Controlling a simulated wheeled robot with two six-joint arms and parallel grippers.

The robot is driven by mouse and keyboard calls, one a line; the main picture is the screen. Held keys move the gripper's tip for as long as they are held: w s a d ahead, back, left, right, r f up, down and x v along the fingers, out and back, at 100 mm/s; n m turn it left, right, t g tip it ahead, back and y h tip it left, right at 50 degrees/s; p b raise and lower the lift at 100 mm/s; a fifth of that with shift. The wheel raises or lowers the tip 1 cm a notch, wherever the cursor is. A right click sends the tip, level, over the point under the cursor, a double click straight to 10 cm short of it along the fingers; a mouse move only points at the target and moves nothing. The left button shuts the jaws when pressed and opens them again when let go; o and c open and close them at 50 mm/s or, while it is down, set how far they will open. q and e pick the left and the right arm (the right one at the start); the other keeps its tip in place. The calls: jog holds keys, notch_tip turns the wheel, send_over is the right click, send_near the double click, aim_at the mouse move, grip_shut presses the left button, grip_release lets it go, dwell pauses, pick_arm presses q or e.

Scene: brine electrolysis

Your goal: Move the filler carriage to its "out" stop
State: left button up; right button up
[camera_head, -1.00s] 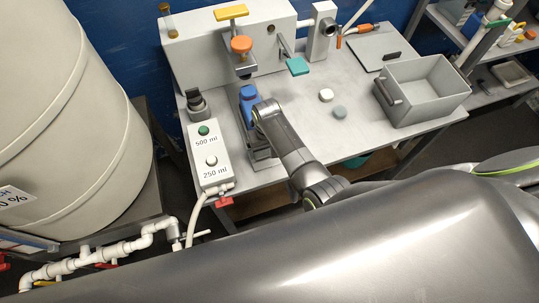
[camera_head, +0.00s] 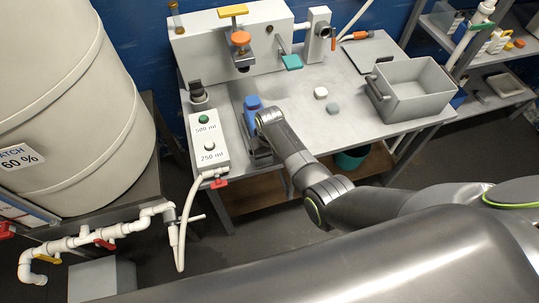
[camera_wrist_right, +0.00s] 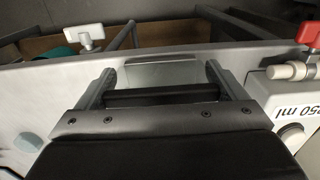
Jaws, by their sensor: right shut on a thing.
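The filler carriage (camera_head: 260,154) is a low grey piece near the front of the bench, mostly hidden under my right arm. A blue bottle (camera_head: 253,104) stands at its back, in front of the filler head with the orange knob (camera_head: 240,38). My right gripper (camera_wrist_right: 160,78) is shut on a black bar handle (camera_wrist_right: 160,97), seen between its two fingers in the right wrist view. In the head view the wrist hides the fingertips. My left gripper is not in view.
A button box (camera_head: 208,142) marked 500 ml and 250 ml stands close left of the carriage. A grey open bin (camera_head: 412,100) sits at the bench's right. Two small pucks (camera_head: 320,93) lie between. A large tank (camera_head: 70,110) stands left.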

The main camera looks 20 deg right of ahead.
jog(key=o, duration=1)
jog(key=shift+s+f, duration=0.2)
jog(key=shift+o, duration=0.5)
jog(key=shift+r, duration=0.15)
jog(key=shift+w+r, duration=0.1)
jog(key=shift+r, duration=0.1)
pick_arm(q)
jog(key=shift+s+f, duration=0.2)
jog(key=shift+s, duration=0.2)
pick_arm(e)
notch_tip(320, 180, up, 17)
